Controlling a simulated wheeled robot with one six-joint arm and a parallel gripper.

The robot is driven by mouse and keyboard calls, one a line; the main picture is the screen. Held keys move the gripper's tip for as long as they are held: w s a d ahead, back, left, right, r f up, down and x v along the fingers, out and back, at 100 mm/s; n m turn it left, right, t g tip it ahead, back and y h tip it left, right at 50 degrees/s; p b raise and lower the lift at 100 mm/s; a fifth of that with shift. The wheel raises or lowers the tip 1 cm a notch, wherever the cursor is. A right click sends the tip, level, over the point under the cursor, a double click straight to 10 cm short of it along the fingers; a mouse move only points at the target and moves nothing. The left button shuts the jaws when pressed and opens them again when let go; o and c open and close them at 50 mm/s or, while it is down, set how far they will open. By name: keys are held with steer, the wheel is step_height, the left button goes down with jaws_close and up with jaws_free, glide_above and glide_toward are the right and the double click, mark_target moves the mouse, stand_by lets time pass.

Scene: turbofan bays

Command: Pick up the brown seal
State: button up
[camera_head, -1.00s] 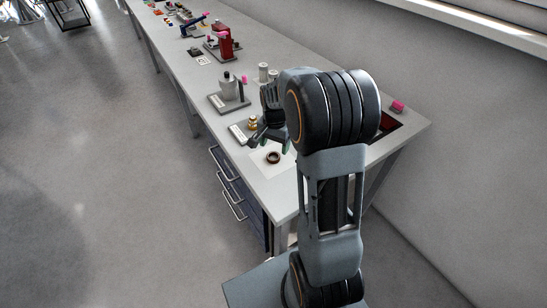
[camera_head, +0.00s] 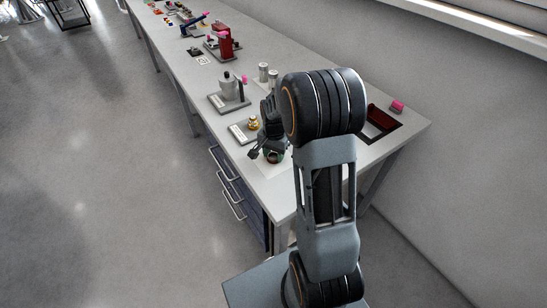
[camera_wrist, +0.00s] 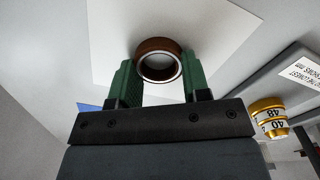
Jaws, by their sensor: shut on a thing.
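The brown seal (camera_wrist: 158,46) is a ring with a pale inner rim, lying over a white sheet (camera_wrist: 205,25) in the wrist view. The green fingers of my gripper (camera_wrist: 158,72) are on its two sides, shut on it. I cannot tell whether the seal still touches the sheet. In the head view my gripper (camera_head: 271,155) is low over the white sheet near the bench's front edge, and it hides most of the seal (camera_head: 274,157).
A grey fixture with a pink-topped part (camera_head: 230,90) stands farther back. A dark red tray (camera_head: 380,123) is at the right.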

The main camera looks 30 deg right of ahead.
steer(key=c, duration=0.3)
steer(key=shift+r, duration=0.15)
steer(key=shift+c, duration=0.2)
steer(key=shift+r, duration=0.65)
steer(key=s+a+r+b, duration=0.1)
steer(key=s+a+r, duration=0.1)
steer(key=s+r, duration=0.9)
steer(key=s, duration=0.3)
steer(key=shift+r, duration=0.2)
